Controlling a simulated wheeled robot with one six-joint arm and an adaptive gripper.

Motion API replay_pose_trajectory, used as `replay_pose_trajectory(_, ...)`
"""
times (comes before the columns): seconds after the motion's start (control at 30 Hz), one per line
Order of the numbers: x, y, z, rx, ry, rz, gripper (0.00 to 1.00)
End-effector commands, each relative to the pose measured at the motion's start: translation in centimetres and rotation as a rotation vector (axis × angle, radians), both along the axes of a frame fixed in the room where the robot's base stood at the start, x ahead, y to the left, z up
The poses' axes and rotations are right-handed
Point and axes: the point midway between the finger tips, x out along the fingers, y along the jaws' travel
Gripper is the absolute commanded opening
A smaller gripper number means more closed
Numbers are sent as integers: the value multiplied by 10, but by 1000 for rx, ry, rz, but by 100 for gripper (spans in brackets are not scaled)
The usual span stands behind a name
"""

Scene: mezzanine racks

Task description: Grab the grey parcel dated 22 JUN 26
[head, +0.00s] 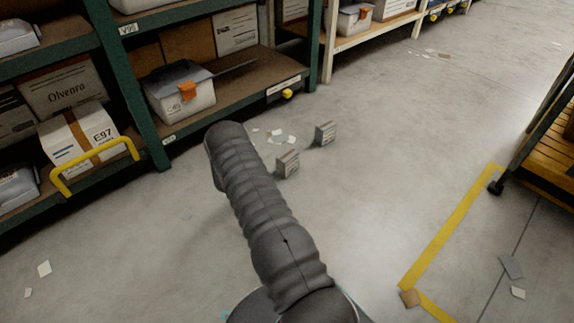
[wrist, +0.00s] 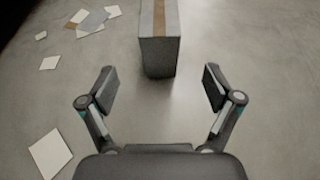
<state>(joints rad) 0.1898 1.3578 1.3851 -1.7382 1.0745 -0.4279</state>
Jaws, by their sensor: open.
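Two small grey parcels stand on the floor in the head view, a nearer one (head: 287,164) and a farther one (head: 325,133) up and to its right. Both have printed faces, but the dates are too small to read. In the wrist view, a grey parcel (wrist: 160,55) with a brown strip along its top stands just beyond my gripper (wrist: 159,90), roughly centred between the fingertips. I cannot tell which of the two it is, and no date shows there. My gripper is open and empty. In the head view my arm hides it.
Paper scraps (wrist: 49,153) lie on the floor near the parcel. A green rack (head: 145,115) with boxes stands at the left. A yellow floor line (head: 450,225) and a dark-framed cart (head: 540,140) are at the right. The floor between is mostly clear.

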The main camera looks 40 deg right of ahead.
Motion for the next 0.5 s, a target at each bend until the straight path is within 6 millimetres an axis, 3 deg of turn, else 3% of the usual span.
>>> replay_pose_trajectory(0.3, 7, -51, -22, 1, -1, -4, 90)
replay_pose_trajectory(0.5, 11, -70, -29, 0, -1, -2, 90)
